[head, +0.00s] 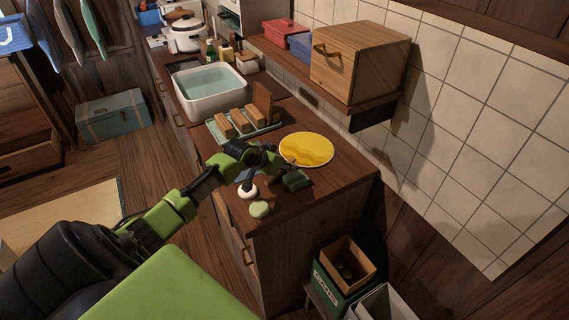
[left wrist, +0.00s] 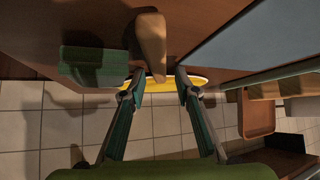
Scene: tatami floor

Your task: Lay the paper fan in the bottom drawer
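The paper fan (head: 306,149) is a yellow disc with a wave pattern, lying flat near the wall side of the wooden counter. In the left wrist view, the yellow fan (left wrist: 162,86) shows behind the fingertips. A tan tapered piece (left wrist: 150,45), possibly its handle, shows between and beyond the fingertips. My left gripper (head: 278,168) is over the counter at the fan's near edge; in the wrist view its fingers (left wrist: 159,80) are apart, with no clear contact. The drawer front (head: 237,235) below the counter looks shut; the bottom drawer is not clearly visible. My right gripper is out of view.
A dark green block (head: 296,180), a white round item (head: 247,190) and a pale green one (head: 260,209) sit near the gripper. A tray (head: 216,133) with wooden blocks and a water-filled basin (head: 207,88) stand beyond. A wooden box (head: 358,60) sits on the shelf above.

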